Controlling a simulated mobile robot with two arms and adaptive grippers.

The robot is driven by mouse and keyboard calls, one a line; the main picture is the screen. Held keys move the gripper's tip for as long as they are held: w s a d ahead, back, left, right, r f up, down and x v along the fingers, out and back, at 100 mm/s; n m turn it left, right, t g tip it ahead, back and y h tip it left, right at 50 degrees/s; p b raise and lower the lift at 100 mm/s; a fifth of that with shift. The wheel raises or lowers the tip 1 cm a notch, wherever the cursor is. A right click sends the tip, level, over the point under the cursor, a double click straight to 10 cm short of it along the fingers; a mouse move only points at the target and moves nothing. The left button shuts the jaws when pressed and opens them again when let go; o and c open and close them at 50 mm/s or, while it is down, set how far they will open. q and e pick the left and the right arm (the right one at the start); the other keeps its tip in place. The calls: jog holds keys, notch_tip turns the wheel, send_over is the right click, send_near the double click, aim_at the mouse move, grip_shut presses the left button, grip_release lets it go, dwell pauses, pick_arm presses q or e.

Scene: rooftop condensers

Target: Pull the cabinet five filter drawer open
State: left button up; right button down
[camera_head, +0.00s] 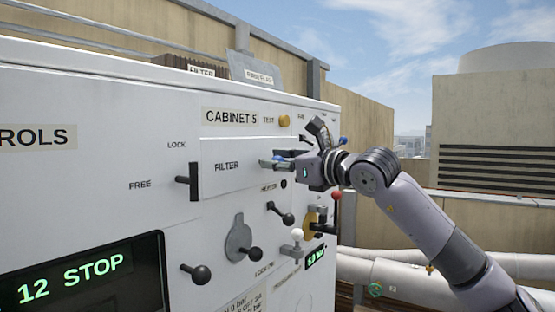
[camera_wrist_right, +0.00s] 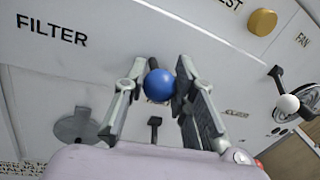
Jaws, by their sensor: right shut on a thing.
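The white cabinet (camera_head: 90,95) carries a CABINET 5 label (camera_head: 231,117). Below it is the filter drawer (camera_head: 225,178), a white panel marked FILTER. Its front looks about flush with the cabinet face. My right gripper (camera_head: 272,162) is at the right part of this panel. In the right wrist view, the gripper's fingers (camera_wrist_right: 156,92) are shut on a blue ball knob (camera_wrist_right: 159,86), one finger on each side. A dark stem shows behind the knob. A black lever (camera_head: 194,182) stands left of the drawer, near LOCK and FREE labels. My left gripper is not in view.
A yellow button (camera_head: 284,121) sits above the drawer. Below are black knobs (camera_head: 201,274), a grey round plate (camera_head: 238,240), a white-knobbed lever (camera_head: 297,235) and a red-knobbed lever (camera_head: 336,196). A display (camera_head: 85,283) reads 12 STOP. Pale pipes (camera_head: 400,272) run at the lower right.

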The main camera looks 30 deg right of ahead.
jog(key=shift+d, duration=0.1)
jog(key=shift+s, duration=0.25)
jog(key=s+d+b, duration=0.3)
jog(key=s, duration=0.5)
jog(key=s+d+b, duration=0.3)
jog(key=s+d, duration=0.1)
jog(key=s, duration=0.5)
jog(key=shift+r+b, duration=0.3)
jog(key=shift+b, duration=0.1)
jog(key=shift+d, duration=0.1)
jog(key=c, duration=1.7)
grip_release()
jog(key=shift+r, duration=0.1)
jog(key=o, duration=0.4)
jog(key=shift+f, duration=0.2)
jog(key=shift+w, duration=0.1)
